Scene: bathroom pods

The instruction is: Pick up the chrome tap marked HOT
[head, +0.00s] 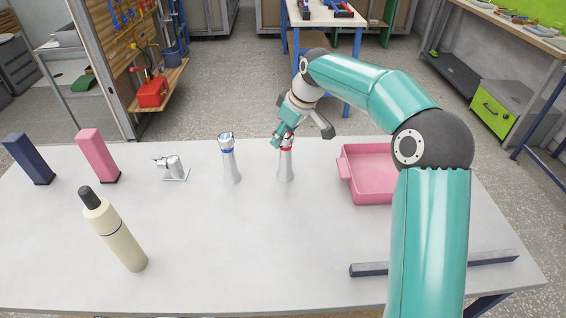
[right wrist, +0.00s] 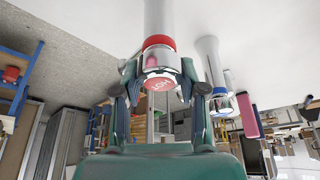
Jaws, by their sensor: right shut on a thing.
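The chrome tap with a red band (head: 286,170) stands upright at the middle of the table. In the right wrist view, its red cap (right wrist: 159,87) bears the letters HOT, upside down. My right gripper (head: 285,138) comes from the far side and is shut on the upper part of this tap, with a finger on each side in the right wrist view (right wrist: 160,70). Its base looks to be on the tabletop. A similar tap with a blue band (head: 230,165) stands just left of it. My left gripper is not in view.
A pink tray (head: 348,185) lies right of the red-banded tap. A small white fixture (head: 173,168), a pink block (head: 98,155), a navy block (head: 29,158) and a cream bottle (head: 118,235) stand left. A dark bar (head: 370,270) lies near the front. The table's front middle is clear.

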